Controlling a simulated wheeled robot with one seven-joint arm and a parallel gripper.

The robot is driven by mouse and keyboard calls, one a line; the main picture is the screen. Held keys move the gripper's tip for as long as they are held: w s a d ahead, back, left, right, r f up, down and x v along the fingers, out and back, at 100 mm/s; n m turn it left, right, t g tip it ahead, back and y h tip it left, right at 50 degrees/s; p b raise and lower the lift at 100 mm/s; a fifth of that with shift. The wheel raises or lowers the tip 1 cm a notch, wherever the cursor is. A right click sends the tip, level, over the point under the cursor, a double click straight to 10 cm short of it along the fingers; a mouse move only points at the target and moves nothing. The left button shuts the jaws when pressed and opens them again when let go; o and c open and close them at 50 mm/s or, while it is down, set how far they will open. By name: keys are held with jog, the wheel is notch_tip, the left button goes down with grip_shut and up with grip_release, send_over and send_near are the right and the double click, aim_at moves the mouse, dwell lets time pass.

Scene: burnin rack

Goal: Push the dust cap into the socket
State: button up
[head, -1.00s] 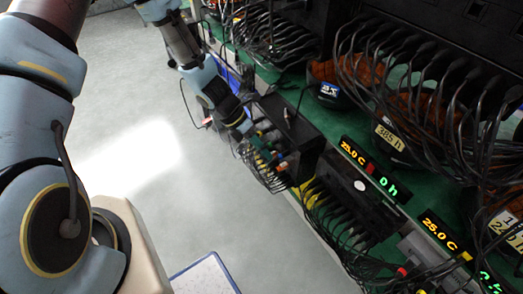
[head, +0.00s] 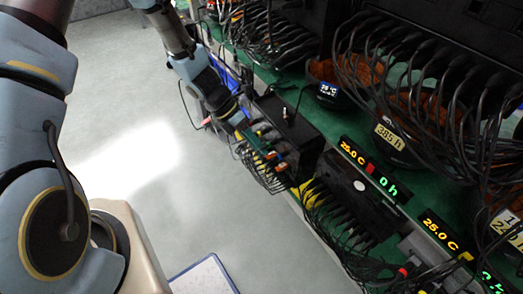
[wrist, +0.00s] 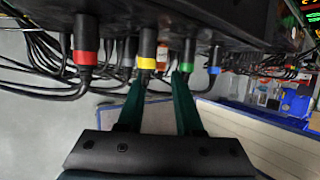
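In the wrist view my gripper (wrist: 161,74) points up with two green fingers spread apart. I see nothing clearly held between them. The fingertips are just below a row of dark plugs on the underside of a black unit. The plug with a yellow ring (wrist: 147,62) is by the left fingertip, and the one with a green ring (wrist: 187,66) is by the right. In the head view my gripper (head: 260,147) is beside the black unit (head: 290,128) at the rack's front edge; its fingers are too small to read. I cannot make out the dust cap or an empty socket.
More plugs with a red ring (wrist: 86,58) and a blue ring (wrist: 214,68) flank the fingers. Black cables hang close on the left. A white-topped, blue-edged board (head: 205,275) stands lower down. Open floor (head: 130,150) lies left of the rack.

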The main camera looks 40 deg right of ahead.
jog(key=v, duration=0.8)
jog(key=shift+b, duration=0.4)
jog(key=shift+c, duration=0.3)
